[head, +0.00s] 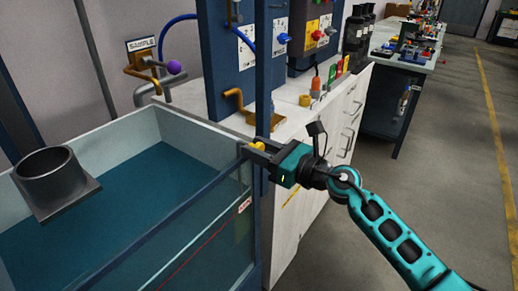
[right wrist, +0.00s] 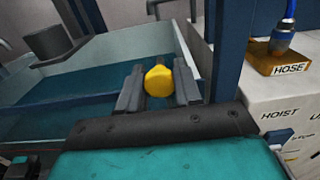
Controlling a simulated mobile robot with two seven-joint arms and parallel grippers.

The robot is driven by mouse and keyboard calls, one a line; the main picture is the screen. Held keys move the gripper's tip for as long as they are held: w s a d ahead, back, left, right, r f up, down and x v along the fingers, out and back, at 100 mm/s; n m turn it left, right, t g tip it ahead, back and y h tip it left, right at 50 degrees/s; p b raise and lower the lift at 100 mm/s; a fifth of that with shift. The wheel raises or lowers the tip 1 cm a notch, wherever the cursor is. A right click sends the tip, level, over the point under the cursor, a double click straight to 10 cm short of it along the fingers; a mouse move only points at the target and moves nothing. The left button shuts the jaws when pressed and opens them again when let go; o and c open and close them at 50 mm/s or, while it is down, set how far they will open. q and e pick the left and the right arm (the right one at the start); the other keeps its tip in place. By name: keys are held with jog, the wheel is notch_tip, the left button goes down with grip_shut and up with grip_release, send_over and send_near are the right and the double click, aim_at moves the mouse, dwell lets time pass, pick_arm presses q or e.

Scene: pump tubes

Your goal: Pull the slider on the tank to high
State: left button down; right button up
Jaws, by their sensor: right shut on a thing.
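The tank (head: 95,130) stands at the left of the head view, with clear walls, a dark blue frame and blue-green liquid inside. The slider's yellow knob (head: 257,147) is at the tank's right side, near the rim and a blue post. My right gripper (head: 254,152) reaches it from the right and is shut on it. In the right wrist view the yellow knob (right wrist: 159,80) sits between the two dark fingers of the right gripper (right wrist: 160,88). The slider's track and any marks beside it are hidden or too small to read.
A dark round pipe (head: 50,178) stands over the tank at the left. A blue post (head: 263,90) rises close beside my right gripper. A white cabinet (head: 330,130) with panels stands behind. An orange block marked HOSE (right wrist: 285,62) sits on it. The floor (head: 440,190) at right is clear.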

jog(key=c, duration=0.3)
pick_arm(q)
jog(key=shift+s+f, duration=0.2)
jog(key=shift+f, duration=0.05)
pick_arm(e)
grip_shut()
pick_arm(q)
jog(key=shift+a+f, duration=0.1)
jog(key=shift+s, duration=0.1)
pick_arm(e)
jog(key=shift+r, duration=0.1)
